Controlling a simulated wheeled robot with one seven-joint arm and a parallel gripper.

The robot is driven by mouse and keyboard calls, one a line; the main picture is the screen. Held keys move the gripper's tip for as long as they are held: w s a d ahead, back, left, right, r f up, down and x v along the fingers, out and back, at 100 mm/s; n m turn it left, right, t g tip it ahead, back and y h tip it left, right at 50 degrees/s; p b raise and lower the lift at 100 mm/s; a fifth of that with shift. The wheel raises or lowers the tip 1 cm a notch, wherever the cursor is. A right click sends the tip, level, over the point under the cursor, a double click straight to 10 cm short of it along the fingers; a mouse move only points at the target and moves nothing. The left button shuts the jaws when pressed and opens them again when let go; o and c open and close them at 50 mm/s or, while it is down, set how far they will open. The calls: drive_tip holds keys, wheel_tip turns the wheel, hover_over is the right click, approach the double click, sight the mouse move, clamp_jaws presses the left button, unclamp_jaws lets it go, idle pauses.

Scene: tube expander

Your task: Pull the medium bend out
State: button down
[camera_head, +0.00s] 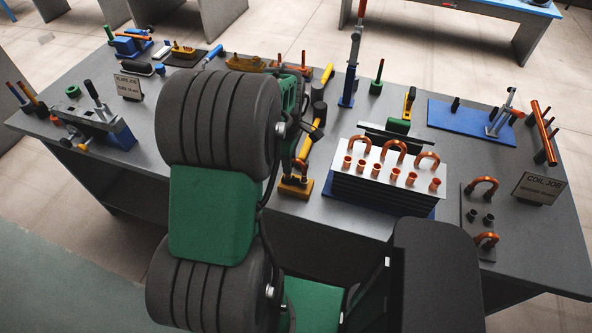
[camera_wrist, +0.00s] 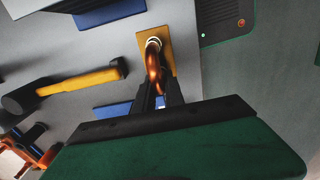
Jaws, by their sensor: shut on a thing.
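A copper bend (camera_wrist: 153,68) shows between my fingers in the wrist view, and my gripper (camera_wrist: 159,97) is shut on it. The bend's far end meets a pale ring over a small orange-yellow block (camera_wrist: 168,60). I cannot tell how deep it sits there. In the head view the block (camera_head: 296,187) stands at the table's front edge, left of the finned coil. My gripper (camera_head: 299,163) is just above it, and the arm hides part of that area. I cannot tell the bend's size from these frames.
The finned coil (camera_head: 385,187) carries several copper U-bends and stubs. A dark plate (camera_head: 475,220) with two more bends is at right. A yellow-handled hammer (camera_wrist: 80,82) lies left of the block in the wrist view. Various tools crowd the rest of the table (camera_head: 240,85).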

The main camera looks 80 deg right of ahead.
drive_tip(key=shift+r+p, duration=1.85)
drive_tip(key=shift+r, duration=1.55)
